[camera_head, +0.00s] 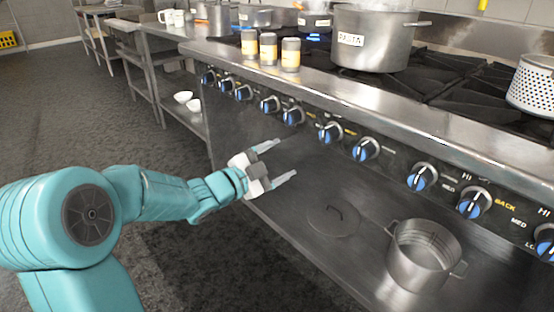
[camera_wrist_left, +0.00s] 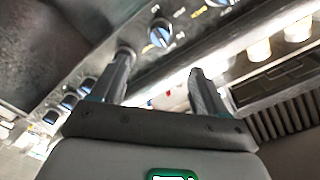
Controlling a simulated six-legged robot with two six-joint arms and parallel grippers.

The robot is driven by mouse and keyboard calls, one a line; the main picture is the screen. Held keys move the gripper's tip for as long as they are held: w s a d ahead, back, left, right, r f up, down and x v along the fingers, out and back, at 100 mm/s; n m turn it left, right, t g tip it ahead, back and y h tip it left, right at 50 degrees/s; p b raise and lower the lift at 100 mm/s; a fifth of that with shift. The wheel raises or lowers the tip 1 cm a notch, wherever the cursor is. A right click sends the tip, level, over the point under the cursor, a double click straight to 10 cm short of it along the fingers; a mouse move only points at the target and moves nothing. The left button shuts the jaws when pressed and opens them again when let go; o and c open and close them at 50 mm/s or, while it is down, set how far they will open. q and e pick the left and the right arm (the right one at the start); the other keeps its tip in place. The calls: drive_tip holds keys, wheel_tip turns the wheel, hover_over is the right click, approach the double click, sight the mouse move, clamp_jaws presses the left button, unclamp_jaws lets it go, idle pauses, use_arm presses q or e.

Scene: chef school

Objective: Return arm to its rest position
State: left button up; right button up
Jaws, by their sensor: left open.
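My left arm comes in from the left in the head view, teal and bent. Its gripper (camera_head: 275,163) is open and empty, with its two grey fingers apart. It is in front of the stove's knob panel (camera_head: 311,118), above the lower steel shelf. The left wrist view shows the same open gripper (camera_wrist_left: 157,80), with nothing between its fingers. Stove knobs (camera_wrist_left: 160,33) show beyond the fingers there. My right gripper is not in either view.
A pot (camera_head: 422,258) and a lid (camera_head: 334,216) sit on the lower shelf. A large labelled pot (camera_head: 373,38), several jars and a white perforated strainer (camera_head: 532,84) stand on the stove. Two white bowls (camera_head: 183,97) are on a side shelf. Dark floor (camera_head: 60,120) is clear at left.

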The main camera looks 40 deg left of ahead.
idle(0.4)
use_arm(q)
drive_tip(key=w+d+f+g+h, duration=0.3)
drive_tip(key=w+d+f+h, duration=0.15)
drive_tip(key=d+f, duration=0.75)
drive_tip(key=s+d+f+n+g, duration=0.2)
drive_tip(key=d+f, duration=0.4)
drive_tip(key=f, duration=0.2)
drive_tip(key=s+d+f+n+g, duration=0.25)
drive_tip(key=d+f, duration=0.35)
drive_tip(key=f, duration=0.3)
drive_tip(key=s+d+f+n+g+y, duration=0.1)
drive_tip(key=s+d+f+n+g, duration=0.3)
drive_tip(key=s+f, duration=0.45)
drive_tip(key=s+d+f+n+g+y, duration=0.15)
drive_tip(key=s+f+n+g, duration=0.35)
drive_tip(key=s, duration=0.7)
wheel_tip(320, 180, up, 29)
drive_tip(key=m+g+p, duration=0.1)
drive_tip(key=p, duration=2.9)
drive_tip(key=shift+d, duration=0.3)
